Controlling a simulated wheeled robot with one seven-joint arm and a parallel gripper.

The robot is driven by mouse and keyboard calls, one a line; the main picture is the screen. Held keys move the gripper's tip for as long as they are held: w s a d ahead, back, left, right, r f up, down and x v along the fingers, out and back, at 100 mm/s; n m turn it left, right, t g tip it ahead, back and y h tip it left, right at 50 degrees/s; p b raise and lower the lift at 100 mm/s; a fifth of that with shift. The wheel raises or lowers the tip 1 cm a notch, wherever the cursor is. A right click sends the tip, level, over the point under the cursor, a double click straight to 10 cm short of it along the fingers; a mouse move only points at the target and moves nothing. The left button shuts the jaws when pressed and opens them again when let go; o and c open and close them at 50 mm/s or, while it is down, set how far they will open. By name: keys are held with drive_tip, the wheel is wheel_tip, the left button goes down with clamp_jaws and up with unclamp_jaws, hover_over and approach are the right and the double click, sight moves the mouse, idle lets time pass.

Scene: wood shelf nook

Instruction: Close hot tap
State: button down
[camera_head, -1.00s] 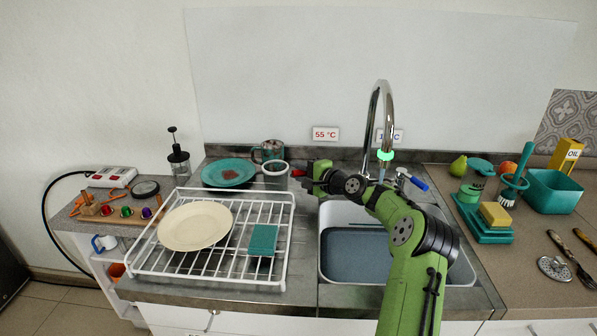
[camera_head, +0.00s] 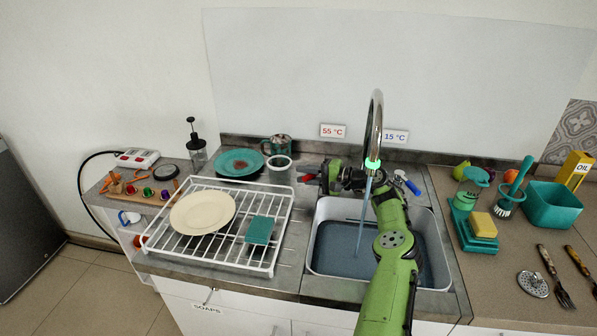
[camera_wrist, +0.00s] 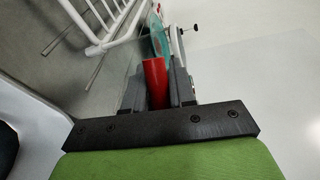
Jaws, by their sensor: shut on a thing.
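The hot tap's red handle (camera_head: 306,178) is at the left of the sink, beneath the 55 °C sign (camera_head: 333,131). In the wrist view the red handle (camera_wrist: 155,82) lies between the dark fingers of my gripper (camera_wrist: 159,88). My gripper (camera_head: 315,176) is shut on it and hides the handle's base in the head view. The chrome faucet (camera_head: 375,125) has a lit green ring at its outlet. A stream of water (camera_head: 361,225) falls from it into the sink (camera_head: 330,250). The blue cold handle (camera_head: 413,187) stands to the right, behind my arm.
A white dish rack (camera_head: 170,255) with a cream plate (camera_head: 203,212) and a teal sponge (camera_head: 259,231) is left of the sink. A teal plate (camera_head: 238,163) and a cup (camera_head: 279,164) stand behind it. Brushes, a yellow sponge (camera_head: 482,225) and a teal tub (camera_head: 552,204) are at right.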

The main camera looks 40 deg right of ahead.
sight(314, 176)
drive_tip(key=shift+s+f+n+g+y+b, duration=0.1)
drive_tip(key=shift+s+n+g+y+b, duration=0.3)
drive_tip(key=shift+n+y, duration=0.15)
drive_tip(key=c, duration=1)
unclamp_jaws()
drive_tip(key=shift+c, duration=0.2)
drive_tip(key=p+v, duration=0.1)
drive_tip(key=v, duration=0.6)
drive_tip(key=shift+s+d, duration=0.15)
drive_tip(key=shift+s, duration=0.05)
drive_tip(key=shift+c, duration=0.3)
